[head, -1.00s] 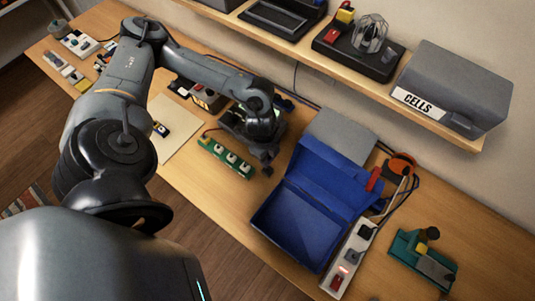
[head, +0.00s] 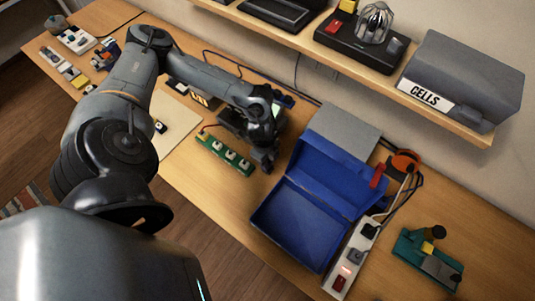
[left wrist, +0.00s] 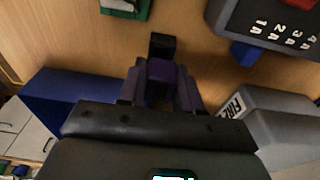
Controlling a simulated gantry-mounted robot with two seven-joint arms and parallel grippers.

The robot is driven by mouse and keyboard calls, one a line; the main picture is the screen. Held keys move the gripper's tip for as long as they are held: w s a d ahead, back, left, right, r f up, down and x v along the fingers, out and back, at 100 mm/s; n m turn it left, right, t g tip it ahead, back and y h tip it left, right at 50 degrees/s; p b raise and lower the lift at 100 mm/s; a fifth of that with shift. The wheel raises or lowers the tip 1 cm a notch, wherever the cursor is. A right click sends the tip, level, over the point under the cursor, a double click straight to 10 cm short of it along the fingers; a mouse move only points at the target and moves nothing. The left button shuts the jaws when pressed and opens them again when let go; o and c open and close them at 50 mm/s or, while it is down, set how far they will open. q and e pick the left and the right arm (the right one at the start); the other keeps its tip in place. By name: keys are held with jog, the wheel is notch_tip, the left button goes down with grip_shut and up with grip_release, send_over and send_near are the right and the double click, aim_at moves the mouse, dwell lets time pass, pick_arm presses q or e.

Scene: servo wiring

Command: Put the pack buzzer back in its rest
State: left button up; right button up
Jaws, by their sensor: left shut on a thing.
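My left gripper (head: 267,162) hangs over the table between the green strip and the open blue box in the head view. In the left wrist view my left gripper (left wrist: 161,88) is shut on a small dark block with a purple face and black end (left wrist: 162,52), seemingly the pack buzzer. Its lower part is hidden between the fingers. In the head view the held piece is small and dark and blends with the gripper. I cannot pick out the buzzer's rest with certainty. My right gripper is not in view.
A green strip with several white pieces (head: 223,155) lies left of the gripper. The open blue box (head: 302,222) stands to its right, beside a white power strip (head: 350,258). A teal stand (head: 424,262) is at far right. A shelf carries a grey CELLS box (head: 462,75).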

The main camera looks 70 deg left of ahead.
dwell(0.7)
pick_arm(q)
jog(key=shift+p, duration=0.75)
dwell(0.5)
dwell(0.3)
jog(key=shift+p, duration=0.45)
dwell(0.4)
jog(key=shift+f+b, duration=0.6)
jog(key=shift+f, duration=0.45)
jog(key=o, duration=1.1)
jog(key=shift+r, duration=0.1)
